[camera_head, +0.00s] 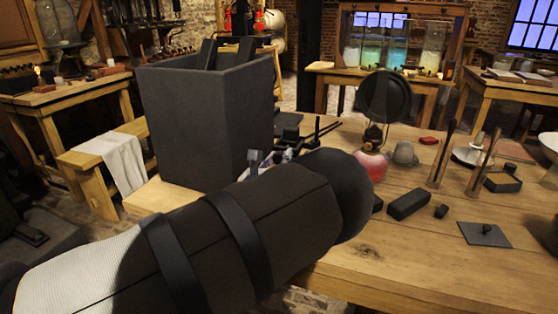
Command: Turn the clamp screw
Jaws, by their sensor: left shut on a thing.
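My left arm reaches across the front of the view, its dark rounded elbow covering much of the table's near left part. My left gripper (268,160) shows only in small part behind the arm, beside the big dark grey box. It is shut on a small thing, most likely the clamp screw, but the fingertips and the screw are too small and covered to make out. Thin black rods (318,132) stand just right of the gripper; I cannot tell whether they belong to the clamp. My right gripper is not in view.
The tall open dark grey box (205,120) stands left of the gripper. A round black disc on a stand (385,97), a pink-red ball (372,166), dark blocks (408,204) and upright wooden posts (441,155) occupy the wooden table (400,262). Its front right is mostly clear.

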